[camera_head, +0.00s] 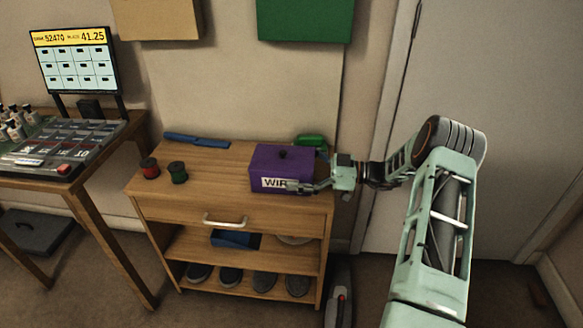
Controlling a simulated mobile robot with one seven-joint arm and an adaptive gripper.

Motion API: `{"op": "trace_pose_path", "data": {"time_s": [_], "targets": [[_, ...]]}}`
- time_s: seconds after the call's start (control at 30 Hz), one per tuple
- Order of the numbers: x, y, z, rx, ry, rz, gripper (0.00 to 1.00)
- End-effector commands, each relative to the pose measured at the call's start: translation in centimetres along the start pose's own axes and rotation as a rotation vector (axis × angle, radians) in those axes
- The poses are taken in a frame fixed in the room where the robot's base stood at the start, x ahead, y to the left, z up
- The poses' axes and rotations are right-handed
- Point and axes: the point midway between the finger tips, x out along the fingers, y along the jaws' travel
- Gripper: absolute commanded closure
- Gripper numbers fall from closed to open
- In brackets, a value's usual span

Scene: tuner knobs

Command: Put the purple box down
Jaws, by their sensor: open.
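My gripper (305,183) comes in from the right at the box's front right corner. Its jaws are open, and one finger overlaps the label in the view. Whether a finger touches the box cannot be told. The far side of the box is hidden.
A red spool (150,168), a green spool (178,173) and a blue bar (197,141) lie on the cabinet's left part. A green object (311,142) is behind the box. A drawer handle (225,222) sticks out in front. The middle top is clear.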

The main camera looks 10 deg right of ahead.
Motion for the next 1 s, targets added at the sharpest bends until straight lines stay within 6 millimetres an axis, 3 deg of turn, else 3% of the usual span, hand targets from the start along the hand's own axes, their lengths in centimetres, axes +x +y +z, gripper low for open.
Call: {"op": "trace_pose_path", "data": {"time_s": [0.3, 0.5, 0.7, 1.0], "targets": [[-7.1, 0.1, -0.1, 0.0, 0.0, 0.007, 0.0], [-10.4, 0.1, 0.0, 0.0, 0.0, 0.005, 0.0], [-11.6, 0.0, 0.1, 0.001, 0.0, 0.003, 0.0], [-11.7, 0.0, 0.1, 0.001, 0.0, 0.003, 0.0]]}}
